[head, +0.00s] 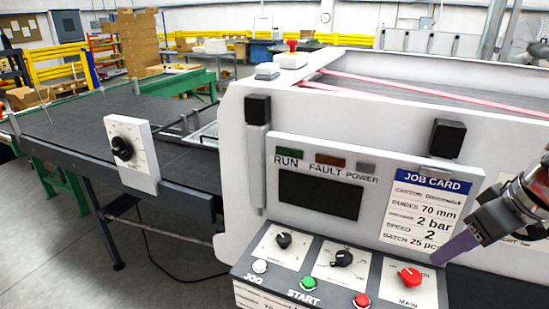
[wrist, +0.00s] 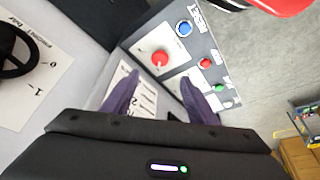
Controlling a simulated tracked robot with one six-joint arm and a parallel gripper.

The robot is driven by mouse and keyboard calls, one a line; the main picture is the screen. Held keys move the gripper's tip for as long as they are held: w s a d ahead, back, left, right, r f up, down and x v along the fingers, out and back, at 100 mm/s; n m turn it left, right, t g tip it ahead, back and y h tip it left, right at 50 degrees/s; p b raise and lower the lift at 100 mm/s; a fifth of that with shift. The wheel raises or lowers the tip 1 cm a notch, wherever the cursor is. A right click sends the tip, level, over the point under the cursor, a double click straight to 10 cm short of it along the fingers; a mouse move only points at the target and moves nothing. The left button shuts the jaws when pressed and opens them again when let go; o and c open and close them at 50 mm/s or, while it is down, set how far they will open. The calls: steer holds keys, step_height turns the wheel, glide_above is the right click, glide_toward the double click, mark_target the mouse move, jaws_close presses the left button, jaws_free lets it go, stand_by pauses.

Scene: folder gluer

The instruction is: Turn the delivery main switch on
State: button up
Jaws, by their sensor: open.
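The red main switch (head: 410,277) is a rotary knob on a white plate marked MAIN, at the right of the slanted front control panel. It also shows as a red knob (wrist: 160,58) in the wrist view, just beyond my fingertips and between their lines. My gripper (head: 440,259) comes in from the right, its purple finger up and right of the knob. In the wrist view my gripper (wrist: 160,77) has its two purple fingers apart with nothing between them. I cannot see contact with the knob. Its exact pointer setting is too small to read.
Two black knobs (head: 283,240) (head: 343,258) and green (head: 308,284) and red (head: 361,301) buttons are left of the switch. A blue button (wrist: 184,28) marked RESET is close to it. A black dial (wrist: 14,52) is left in the wrist view. The job card (head: 425,210) is above.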

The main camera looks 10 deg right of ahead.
mark_target(413, 275)
steer(key=x, duration=1.3)
steer(key=shift+f, duration=0.45)
steer(key=shift+c, duration=0.4)
steer(key=c, duration=0.9)
